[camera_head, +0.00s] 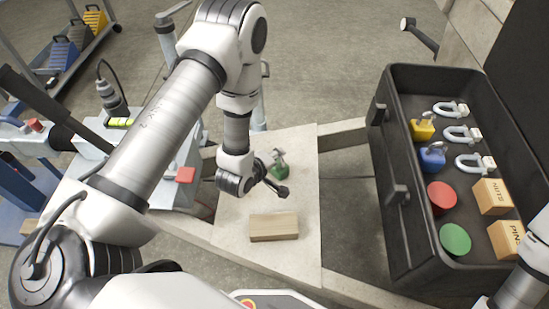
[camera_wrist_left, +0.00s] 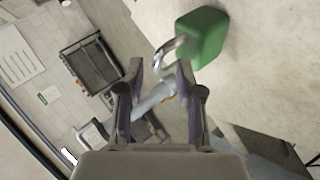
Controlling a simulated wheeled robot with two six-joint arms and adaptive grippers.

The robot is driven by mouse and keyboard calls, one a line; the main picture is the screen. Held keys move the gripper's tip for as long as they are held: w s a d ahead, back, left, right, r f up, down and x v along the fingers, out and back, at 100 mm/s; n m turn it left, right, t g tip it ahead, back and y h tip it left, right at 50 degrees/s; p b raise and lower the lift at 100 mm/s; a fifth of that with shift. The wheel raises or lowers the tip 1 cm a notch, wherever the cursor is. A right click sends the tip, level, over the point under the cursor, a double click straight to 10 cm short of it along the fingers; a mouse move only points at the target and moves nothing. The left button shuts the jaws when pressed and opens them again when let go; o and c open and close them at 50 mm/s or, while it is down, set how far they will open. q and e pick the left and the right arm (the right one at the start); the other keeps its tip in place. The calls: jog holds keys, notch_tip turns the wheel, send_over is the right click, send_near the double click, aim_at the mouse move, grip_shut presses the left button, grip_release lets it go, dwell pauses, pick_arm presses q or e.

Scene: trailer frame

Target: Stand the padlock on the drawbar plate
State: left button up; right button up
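A green padlock (camera_head: 279,171) with a silver shackle is on the pale drawbar plate (camera_head: 292,225), toward its far part. My left gripper (camera_head: 281,188) is low over the plate, just beside the padlock on the near side. In the left wrist view its two fingers (camera_wrist_left: 158,85) are apart with nothing held between them. The green padlock (camera_wrist_left: 203,38) shows just beyond the fingertips, its shackle toward them; I cannot tell whether they touch. My right arm shows at the lower right, but its gripper is out of view.
A wooden block (camera_head: 274,227) lies on the plate's near part. A black open case (camera_head: 392,190) at right holds yellow and blue padlocks, several shackles, red and green discs and wooden blocks. A grey bench (camera_head: 165,190) with tools stands left.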

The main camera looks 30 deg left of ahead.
pick_arm(q)
jog(key=p+v, duration=0.5)
jog(key=v, duration=0.7)
jog(key=s+f+m+g, duration=0.1)
jog(key=s+f+m, duration=0.1)
jog(key=s+d+f+m+g, duration=0.1)
jog(key=s+f+m+g, duration=0.3)
jog(key=f, duration=0.1)
jog(key=shift+s+d+m, duration=0.2)
jog(key=shift+d+m, duration=0.1)
jog(key=s+f+m+g, duration=0.1)
jog(key=s+m+g, duration=0.1)
jog(key=s, duration=0.1)
jog(key=s+f+m+g, duration=0.1)
jog(key=s+m+g, duration=0.1)
jog(key=s, duration=0.1)
jog(key=s+f+m+g, duration=0.1)
jog(key=s+m+g, duration=0.1)
jog(key=s+m, duration=0.1)
jog(key=shift+s+d+f, duration=0.2)
jog(key=shift+s, duration=0.15)
